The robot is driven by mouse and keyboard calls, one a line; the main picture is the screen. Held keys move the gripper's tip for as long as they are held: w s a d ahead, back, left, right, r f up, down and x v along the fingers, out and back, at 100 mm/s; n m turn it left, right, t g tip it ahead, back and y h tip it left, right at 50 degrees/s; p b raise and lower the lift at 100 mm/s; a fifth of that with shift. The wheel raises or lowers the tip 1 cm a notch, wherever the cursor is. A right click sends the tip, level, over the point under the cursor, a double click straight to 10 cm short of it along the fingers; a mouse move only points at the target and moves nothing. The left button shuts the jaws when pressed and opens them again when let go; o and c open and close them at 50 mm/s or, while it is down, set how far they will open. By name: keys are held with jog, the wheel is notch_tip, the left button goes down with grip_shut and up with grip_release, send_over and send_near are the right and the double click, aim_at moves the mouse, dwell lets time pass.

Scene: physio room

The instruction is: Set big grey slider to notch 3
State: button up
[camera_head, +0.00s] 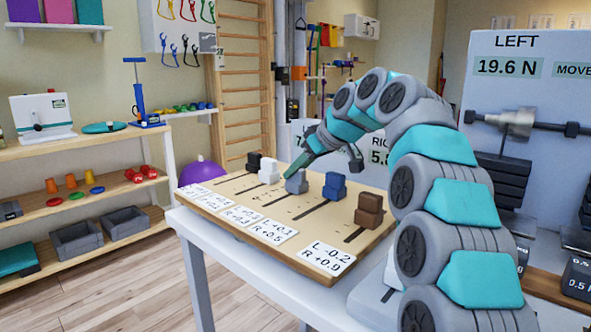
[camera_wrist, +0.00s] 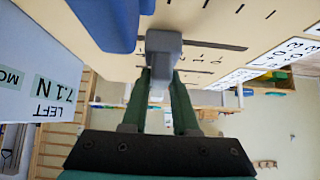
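The big grey slider (camera_head: 297,183) is the middle one on a tilted wooden board (camera_head: 222,210), between a white and a blue slider. It sits in a dark slot with small marks beside it; I cannot read which notch it is at. In the wrist view the grey slider (camera_wrist: 165,42) shows a wide top and a narrower part. My gripper (camera_head: 302,166) reaches down to it from the upper right. In the wrist view my two dark green fingers (camera_wrist: 160,84) lie on both sides of the narrower part, with no clear gap.
The blue slider (camera_head: 334,186) is close on the right, with the brown slider (camera_head: 369,211) beyond. White (camera_head: 268,171) and black (camera_head: 254,161) sliders stand left. Label cards line the board's front. A panel (camera_head: 515,62) reads LEFT 19.6 N.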

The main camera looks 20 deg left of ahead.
jog(key=o, duration=0.5)
jog(key=shift+c, duration=0.2)
jog(key=v, duration=0.7)
jog(key=shift+d+r, duration=0.25)
jog(key=shift+d, duration=0.05)
jog(key=shift+s, duration=0.1)
